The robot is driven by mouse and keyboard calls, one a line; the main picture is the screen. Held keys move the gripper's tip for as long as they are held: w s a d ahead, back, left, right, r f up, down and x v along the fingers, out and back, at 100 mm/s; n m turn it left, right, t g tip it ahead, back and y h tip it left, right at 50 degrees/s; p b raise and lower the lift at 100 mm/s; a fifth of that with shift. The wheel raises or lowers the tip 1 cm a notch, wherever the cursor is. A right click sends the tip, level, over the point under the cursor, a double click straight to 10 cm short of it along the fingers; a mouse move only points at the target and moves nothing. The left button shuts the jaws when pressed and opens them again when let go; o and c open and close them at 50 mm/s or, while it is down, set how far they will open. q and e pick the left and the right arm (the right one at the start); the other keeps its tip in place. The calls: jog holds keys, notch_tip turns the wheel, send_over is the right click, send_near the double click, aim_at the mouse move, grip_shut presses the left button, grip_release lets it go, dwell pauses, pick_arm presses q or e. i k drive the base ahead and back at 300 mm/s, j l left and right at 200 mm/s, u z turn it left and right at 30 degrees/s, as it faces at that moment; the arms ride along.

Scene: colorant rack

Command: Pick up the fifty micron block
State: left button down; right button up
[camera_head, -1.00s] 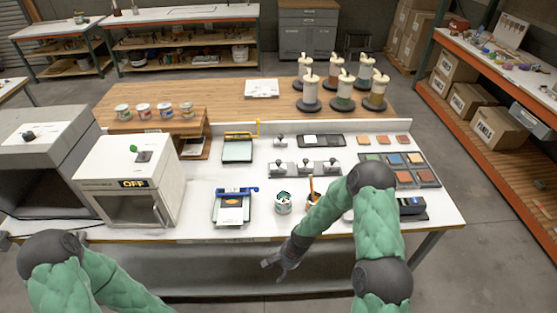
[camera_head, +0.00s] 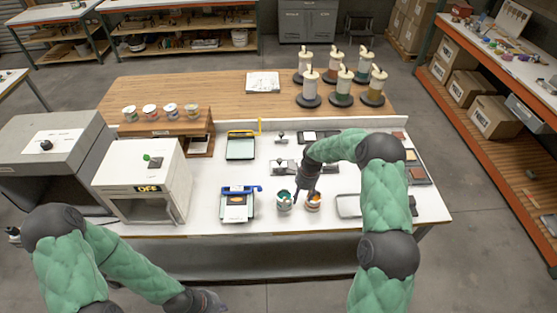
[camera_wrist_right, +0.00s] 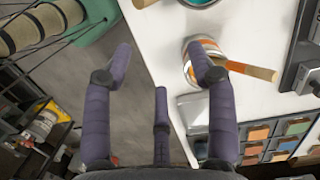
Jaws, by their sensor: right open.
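A grey holder (camera_head: 276,173) with knobbed metal blocks sits mid-table. One block (camera_head: 283,167) shows at its left end; my right arm hides much of the rest. Labels are too small to read, so I cannot tell which block is the fifty micron one. In the right wrist view, part of a dark metal holder (camera_wrist_right: 306,68) lies at the right edge. My right gripper (camera_head: 297,202) is open and empty, in front of the holder and above the paint cans; its spread fingers (camera_wrist_right: 160,70) show in the wrist view. My left gripper (camera_head: 203,302) is low at the table's front, partly cut off.
A teal paint can (camera_head: 284,201) and an orange paint can (camera_head: 313,203) with a brush stand near the right gripper. A blue-clamped board (camera_head: 238,208) lies left of them. A white oven (camera_head: 140,180) stands further left. Coloured samples (camera_head: 410,155) lie right.

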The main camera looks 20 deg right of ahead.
aim_at(280, 164)
jog(key=i, duration=0.85)
